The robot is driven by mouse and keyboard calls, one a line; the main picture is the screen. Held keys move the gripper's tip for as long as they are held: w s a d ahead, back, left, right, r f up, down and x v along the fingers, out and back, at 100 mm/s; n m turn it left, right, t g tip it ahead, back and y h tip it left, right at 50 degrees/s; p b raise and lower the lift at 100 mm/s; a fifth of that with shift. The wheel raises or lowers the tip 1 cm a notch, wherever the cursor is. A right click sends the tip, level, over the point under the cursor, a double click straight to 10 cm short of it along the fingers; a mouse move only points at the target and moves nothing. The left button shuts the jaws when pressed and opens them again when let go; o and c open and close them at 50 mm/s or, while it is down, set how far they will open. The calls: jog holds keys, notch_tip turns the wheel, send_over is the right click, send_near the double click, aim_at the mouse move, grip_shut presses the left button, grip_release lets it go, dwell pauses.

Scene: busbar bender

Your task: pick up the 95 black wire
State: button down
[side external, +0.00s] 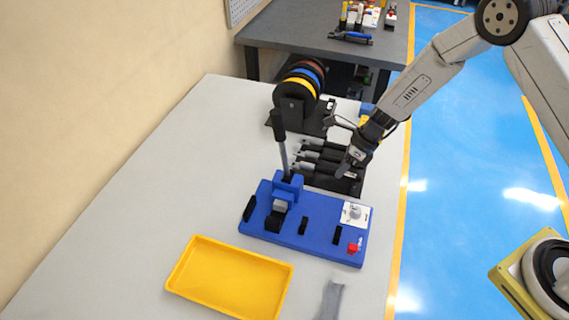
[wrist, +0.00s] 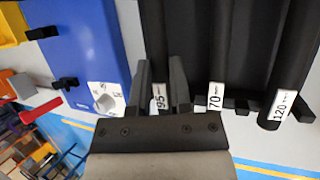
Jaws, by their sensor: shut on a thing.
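The 95 black wire (wrist: 157,35) is a thick black cylinder with a white "95" label (wrist: 160,96) in the wrist view. My gripper (wrist: 160,75) has one finger on each side of it near the label and is shut on it. In the side view my gripper (side external: 344,170) is at the right end of a row of black wires (side external: 318,165). The wire appears to lie level beside the others; I cannot tell if it is clear of the rack. My gripper hides part of the wire's end.
Wires labelled 70 (wrist: 215,95) and 120 (wrist: 283,105) lie just right of my gripper. The blue bender (side external: 318,222) with its upright lever (side external: 280,140) is close by. A yellow tray (side external: 230,278) stands at the front, and a spool rack (side external: 298,90) behind. The table's left is clear.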

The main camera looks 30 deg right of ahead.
jog(key=shift+r, duration=0.8)
jog(key=s+d+r, duration=0.2)
jog(key=s+r, duration=0.8)
jog(key=s, duration=0.3)
jog(key=shift+s+r, duration=0.35)
jog(key=shift+s, duration=0.05)
